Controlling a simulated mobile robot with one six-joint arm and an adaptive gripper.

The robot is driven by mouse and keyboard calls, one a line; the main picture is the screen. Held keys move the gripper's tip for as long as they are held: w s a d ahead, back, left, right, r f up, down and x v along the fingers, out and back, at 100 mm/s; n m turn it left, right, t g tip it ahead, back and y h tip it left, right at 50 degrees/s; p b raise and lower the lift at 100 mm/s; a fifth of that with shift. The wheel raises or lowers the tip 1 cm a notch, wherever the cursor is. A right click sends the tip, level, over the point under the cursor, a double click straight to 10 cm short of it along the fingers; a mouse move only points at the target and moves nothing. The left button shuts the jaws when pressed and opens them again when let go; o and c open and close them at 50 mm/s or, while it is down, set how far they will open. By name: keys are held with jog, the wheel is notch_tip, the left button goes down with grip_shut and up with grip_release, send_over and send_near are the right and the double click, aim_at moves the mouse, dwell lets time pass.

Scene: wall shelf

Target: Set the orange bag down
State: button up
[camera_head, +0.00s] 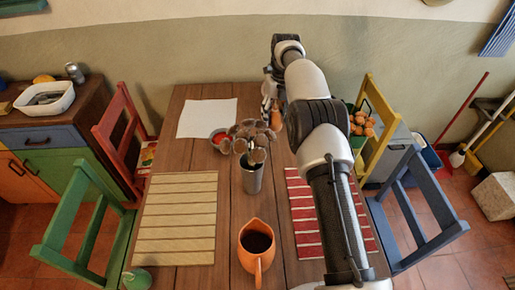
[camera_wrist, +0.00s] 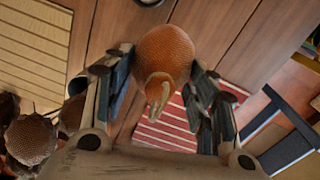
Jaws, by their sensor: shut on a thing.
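The orange bag (camera_wrist: 165,50) is a rounded, textured orange thing with a paler, twisted end, in the middle of the wrist view. My gripper (camera_wrist: 162,72) has one dark finger on each side of it and is shut on it. In the head view my gripper (camera_head: 270,88) is over the far part of the wooden table (camera_head: 205,160), and only a small orange part of the bag (camera_head: 276,118) shows, mostly hidden by my arm. I cannot tell how far the bag is above the table.
A metal vase (camera_head: 252,180) of brown round heads stands close by, with a small red-filled bowl (camera_head: 219,137) near it. An orange jug (camera_head: 257,246) stands in front. A white sheet (camera_head: 207,118), a beige mat (camera_head: 179,220) and a red striped mat (camera_head: 303,213) lie flat. Chairs surround the table.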

jog(key=shift+s+d+f+b, duration=0.15)
jog(key=shift+f+b, duration=1.35)
jog(key=shift+f, duration=3.1)
jog(key=shift+s+a+f+b, duration=0.1)
jog(key=shift+f+b, duration=1.35)
jog(key=shift+f, duration=3.15)
jog(key=shift+f, duration=0.2)
jog(key=o, duration=1.3)
jog(key=shift+c, duration=0.2)
jog(key=shift+r, duration=0.2)
